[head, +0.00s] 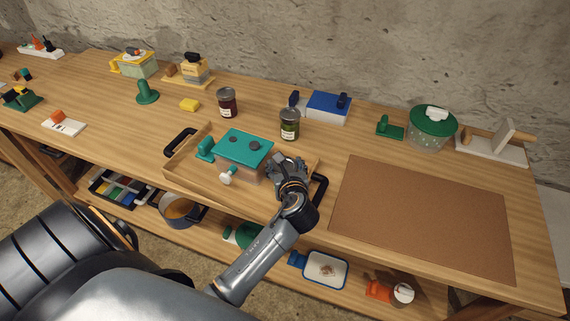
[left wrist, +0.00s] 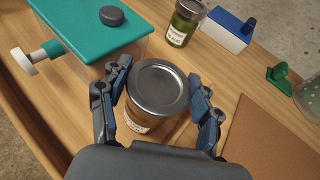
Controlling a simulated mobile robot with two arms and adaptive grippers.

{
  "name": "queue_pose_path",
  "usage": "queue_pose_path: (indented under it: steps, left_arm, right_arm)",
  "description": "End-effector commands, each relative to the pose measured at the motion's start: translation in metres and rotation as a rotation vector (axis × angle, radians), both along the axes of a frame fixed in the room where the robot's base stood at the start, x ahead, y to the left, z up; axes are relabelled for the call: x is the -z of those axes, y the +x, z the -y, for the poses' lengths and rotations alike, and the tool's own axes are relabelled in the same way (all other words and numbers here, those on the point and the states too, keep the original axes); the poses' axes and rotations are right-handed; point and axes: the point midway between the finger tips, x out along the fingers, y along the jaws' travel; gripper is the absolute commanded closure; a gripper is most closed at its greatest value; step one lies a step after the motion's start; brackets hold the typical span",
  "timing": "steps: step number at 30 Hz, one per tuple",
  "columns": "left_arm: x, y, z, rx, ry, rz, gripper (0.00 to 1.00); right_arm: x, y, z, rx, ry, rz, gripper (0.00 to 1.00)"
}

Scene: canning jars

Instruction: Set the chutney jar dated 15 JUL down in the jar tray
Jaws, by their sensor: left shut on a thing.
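My left gripper (head: 287,172) is over the right part of the wooden jar tray (head: 203,190), which has black handles. In the left wrist view, the left gripper (left wrist: 160,108) is shut on a silver-lidded jar (left wrist: 157,84), one finger on each side. A pale label shows low on the jar, but I cannot read its date. The gripper hides this jar in the head view. I cannot tell whether its base touches the tray floor. A teal-lidded box (head: 243,147) stands in the tray to the left; it also shows in the left wrist view (left wrist: 85,30). My right gripper is out of view.
A dark red jar (head: 227,103) and a green jar (head: 289,125) stand behind the tray. A blue-and-white box (head: 328,106) is farther back. A brown mat (head: 420,215) lies bare to the right. A green-lidded container (head: 432,127) stands behind the mat.

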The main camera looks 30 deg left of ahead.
Motion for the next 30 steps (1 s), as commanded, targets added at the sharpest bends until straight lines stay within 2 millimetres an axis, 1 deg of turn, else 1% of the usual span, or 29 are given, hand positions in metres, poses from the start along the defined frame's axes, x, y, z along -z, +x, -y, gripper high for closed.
queue_pose_path:
  steps: [1,2,3,4,12,15,17,20,27,30]
  left_arm:
    - [0.001,0.0,0.0,0.0,0.001,-0.001,0.31]
    - [0.001,0.0,0.0,0.0,0.001,-0.001,0.24]
    - [0.001,0.0,0.0,0.0,0.001,-0.001,0.16]
    - [0.001,0.0,0.0,0.0,0.001,-0.001,0.14]
    - [0.0,0.0,0.0,0.0,0.001,-0.001,0.14]
    - [-0.003,0.0,0.0,0.0,-0.001,0.001,0.14]
    - [-0.004,-0.004,0.004,0.001,0.0,-0.001,0.14]
    - [-0.009,-0.014,0.013,0.001,0.0,-0.001,0.14]
    - [-0.029,-0.05,0.046,0.002,-0.004,0.001,0.14]
    - [-0.036,-0.063,0.057,0.0,-0.003,0.0,0.14]
  right_arm:
    - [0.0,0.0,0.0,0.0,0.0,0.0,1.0]
    - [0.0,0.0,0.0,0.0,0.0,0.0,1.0]
    - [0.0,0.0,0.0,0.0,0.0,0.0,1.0]
    - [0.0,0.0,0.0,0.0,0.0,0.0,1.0]
    - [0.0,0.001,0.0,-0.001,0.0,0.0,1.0]
    - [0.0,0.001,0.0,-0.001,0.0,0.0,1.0]
    - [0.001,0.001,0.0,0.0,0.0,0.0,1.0]
    - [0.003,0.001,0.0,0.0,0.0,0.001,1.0]
    - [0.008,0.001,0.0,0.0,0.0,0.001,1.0]
    - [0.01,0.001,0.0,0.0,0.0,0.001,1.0]
